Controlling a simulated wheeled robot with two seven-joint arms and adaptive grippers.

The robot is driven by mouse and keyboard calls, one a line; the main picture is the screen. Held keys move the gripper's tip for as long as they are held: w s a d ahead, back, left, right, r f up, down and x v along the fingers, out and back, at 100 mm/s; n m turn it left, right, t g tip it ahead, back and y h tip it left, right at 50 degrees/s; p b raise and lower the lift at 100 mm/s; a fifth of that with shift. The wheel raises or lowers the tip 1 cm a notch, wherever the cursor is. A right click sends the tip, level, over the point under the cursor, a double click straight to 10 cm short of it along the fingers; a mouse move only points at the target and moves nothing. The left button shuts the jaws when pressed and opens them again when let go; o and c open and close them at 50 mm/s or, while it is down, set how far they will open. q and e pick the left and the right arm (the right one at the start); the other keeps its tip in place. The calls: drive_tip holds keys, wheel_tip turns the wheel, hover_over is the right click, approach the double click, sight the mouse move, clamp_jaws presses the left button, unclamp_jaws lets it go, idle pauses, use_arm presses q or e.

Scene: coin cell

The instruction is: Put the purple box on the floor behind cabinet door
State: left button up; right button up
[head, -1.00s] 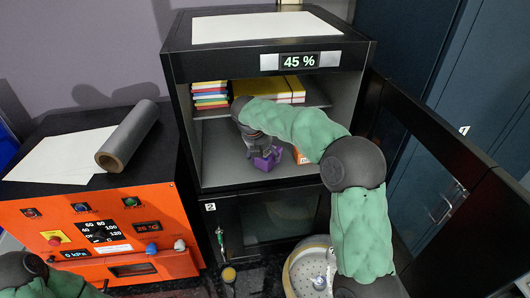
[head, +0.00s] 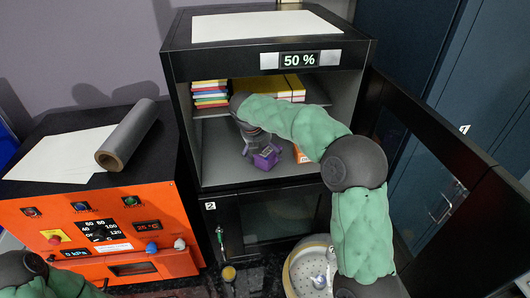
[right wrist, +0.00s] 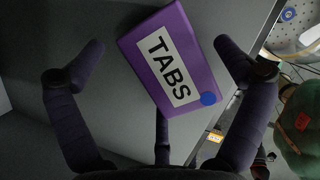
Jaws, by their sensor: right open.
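The purple box (head: 266,158) sits on the floor of the open upper cabinet compartment, near its front. In the right wrist view the purple box (right wrist: 168,62) lies tilted, with a "TABS" label and a blue dot. My right gripper (head: 254,148) reaches into the compartment and is just behind and above the box. In the right wrist view the right gripper (right wrist: 165,65) is open, its fingers spread on both sides of the box with gaps. The cabinet door (head: 440,180) stands swung open at the right. My left arm shows only partly at the lower left, its gripper out of view.
An orange box (head: 300,154) stands right of the purple box. The shelf above holds stacked coloured books (head: 210,93) and a yellow item (head: 285,88). A lower closed door (head: 270,222) and a round bowl-like device (head: 310,268) are below. An orange machine (head: 100,235) stands left.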

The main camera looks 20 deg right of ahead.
sight(264, 149)
drive_tip(key=v, duration=0.3)
drive_tip(key=shift+a+r, duration=0.1)
drive_tip(key=shift+r, duration=0.2)
drive_tip(key=s+a+b, duration=0.2)
drive_tip(key=s+a, duration=0.4)
drive_tip(key=a, duration=0.4)
drive_tip(key=shift+a, duration=0.3)
drive_tip(key=shift+s, duration=0.1)
